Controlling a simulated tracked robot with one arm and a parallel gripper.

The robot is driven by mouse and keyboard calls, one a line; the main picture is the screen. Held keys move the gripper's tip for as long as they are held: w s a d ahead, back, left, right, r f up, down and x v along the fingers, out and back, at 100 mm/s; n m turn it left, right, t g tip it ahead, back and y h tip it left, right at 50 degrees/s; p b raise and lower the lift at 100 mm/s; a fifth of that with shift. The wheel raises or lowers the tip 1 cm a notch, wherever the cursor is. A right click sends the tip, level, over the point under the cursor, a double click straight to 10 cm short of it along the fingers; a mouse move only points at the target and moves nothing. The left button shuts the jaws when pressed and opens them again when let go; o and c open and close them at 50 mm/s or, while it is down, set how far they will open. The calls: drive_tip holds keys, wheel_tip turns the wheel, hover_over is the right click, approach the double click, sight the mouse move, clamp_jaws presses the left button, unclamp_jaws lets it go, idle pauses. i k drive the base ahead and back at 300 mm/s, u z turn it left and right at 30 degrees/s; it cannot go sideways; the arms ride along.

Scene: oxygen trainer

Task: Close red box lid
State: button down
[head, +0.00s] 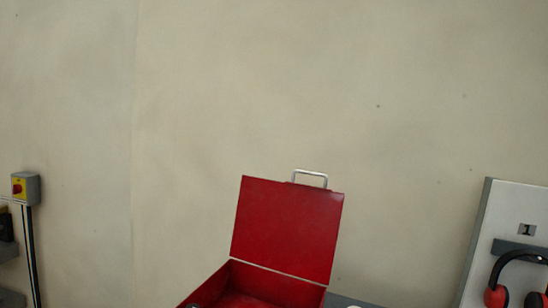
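A red box (270,287) stands at the bottom middle of the head view, its lower part cut off by the frame edge. Its red lid (288,230) is open and stands nearly upright, leaning slightly back. A silver handle (310,178) sits on the lid's top edge. A small grey item shows at the box's left corner, too cut off to identify. My gripper is not in view.
A grey panel (510,220) marked 1 stands at the right, with red and black ear defenders (497,297) hanging on it. A yellow and red switch box (25,188) is on the left. A plain beige wall fills the background.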

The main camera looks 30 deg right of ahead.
sight(292, 228)
drive_tip(key=z, duration=0.35)
drive_tip(key=i, duration=1.2)
drive_tip(key=z, duration=0.6)
